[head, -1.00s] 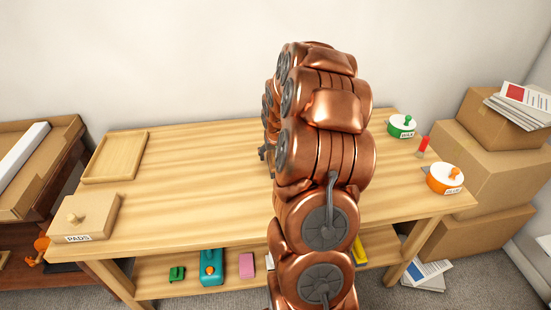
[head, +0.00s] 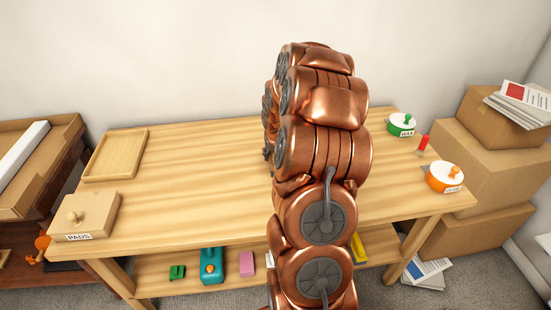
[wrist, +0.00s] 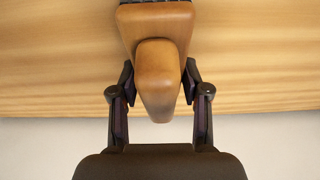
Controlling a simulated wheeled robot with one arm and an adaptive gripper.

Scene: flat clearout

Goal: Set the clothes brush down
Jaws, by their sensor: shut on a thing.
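The clothes brush (wrist: 158,70) shows in the wrist view as a brown wooden body with a blunt handle and a strip of dark bristles at the top edge. My gripper (wrist: 156,88) is shut on its handle, one finger on each side. The wooden table top (wrist: 50,60) lies behind the brush; I cannot tell whether the brush touches it. In the head view my copper arm hides the gripper and the brush. The table (head: 200,170) spans the middle of that view.
An empty wooden tray (head: 101,178) and a box labelled PADS (head: 98,222) are on the table's left. A green-lidded pot (head: 401,124), a red item (head: 423,144) and an orange pot (head: 444,180) stand at the right. Table between is largely clear. Cardboard boxes (head: 480,165) stand beyond.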

